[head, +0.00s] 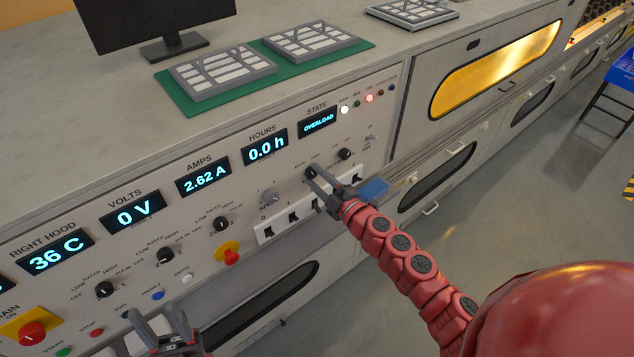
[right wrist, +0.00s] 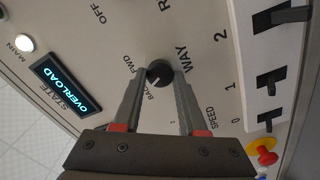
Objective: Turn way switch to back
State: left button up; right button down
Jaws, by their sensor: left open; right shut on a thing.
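The way switch is a small black knob (right wrist: 159,73) on the grey panel, with the labels WAY, BACK and FWD around it. My right gripper (head: 317,180) is at the panel in the head view. In the right wrist view its two fingers (right wrist: 160,84) are shut on the knob, one on each side. The fingers partly hide the knob, and I cannot clearly tell which label it points to. My left gripper (head: 157,322) is open and empty at the bottom left of the head view, in front of the lower panel.
The STATE display (head: 318,123) reads OVERLOAD. A red button on yellow (head: 229,256) sits lower left. A blue object (head: 374,190) is just beyond my right gripper.

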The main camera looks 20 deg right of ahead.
jog(key=shift+n+b, duration=0.3)
jog(key=shift+n, duration=0.2)
jog(key=shift+c, duration=2.2)
grip_release()
jog(key=shift+s, duration=0.1)
jog(key=v, duration=1.7)
jog(key=shift+s, duration=0.15)
jog(key=shift+r, duration=0.1)
